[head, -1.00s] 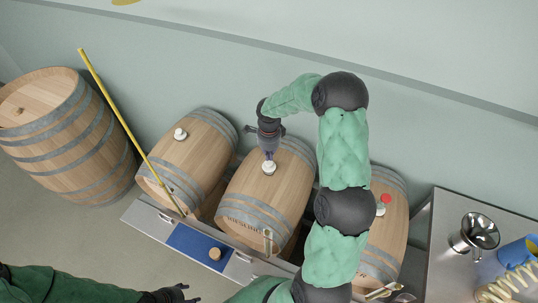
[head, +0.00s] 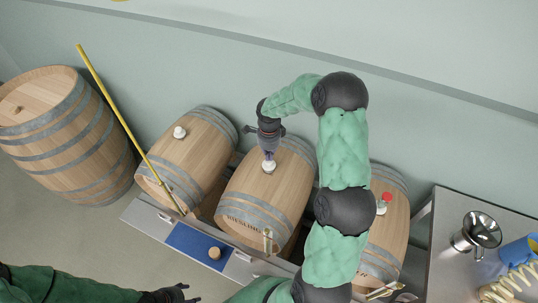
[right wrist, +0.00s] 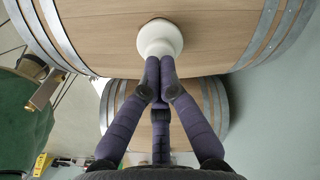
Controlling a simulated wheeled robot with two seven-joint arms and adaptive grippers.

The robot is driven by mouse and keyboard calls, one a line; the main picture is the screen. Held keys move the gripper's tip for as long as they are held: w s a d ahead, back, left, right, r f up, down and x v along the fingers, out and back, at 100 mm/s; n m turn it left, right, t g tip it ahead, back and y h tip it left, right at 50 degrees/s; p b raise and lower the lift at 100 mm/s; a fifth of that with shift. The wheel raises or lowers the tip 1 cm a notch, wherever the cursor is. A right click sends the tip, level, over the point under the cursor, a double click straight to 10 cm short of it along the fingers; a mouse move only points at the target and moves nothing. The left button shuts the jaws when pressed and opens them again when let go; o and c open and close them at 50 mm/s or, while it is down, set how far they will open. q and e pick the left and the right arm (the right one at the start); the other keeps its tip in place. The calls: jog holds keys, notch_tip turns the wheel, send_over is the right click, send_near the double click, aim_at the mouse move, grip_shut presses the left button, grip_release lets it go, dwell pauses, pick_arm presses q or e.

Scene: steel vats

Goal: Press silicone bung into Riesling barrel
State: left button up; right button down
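The Riesling barrel (head: 266,195) lies on its side in the middle of the rack, with "RIESLING" on its near end. The white silicone bung (head: 268,167) sits on top of this barrel at its bung hole; how deep it sits is hard to tell. My right gripper (head: 269,155) points down at the bung. In the right wrist view its fingertips (right wrist: 160,75) are together, against or just at the edge of the white bung (right wrist: 160,38), not around it. My left gripper (head: 172,294) is at the bottom edge of the head view, its fingers unclear.
Barrels with white bungs lie left (head: 190,155) and right (head: 390,225); the right one also has a red piece (head: 387,196). A yellow pole (head: 120,115) leans across the left barrel. A blue mat (head: 190,240) holds a cork-coloured bung. A steel table (head: 445,220) stands right.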

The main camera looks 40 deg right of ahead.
jog(key=shift+f+b, duration=1)
jog(key=shift+f, duration=0.2)
dwell(0.6)
jog(key=shift+r+p, duration=1.45)
jog(key=shift+r, duration=2.15)
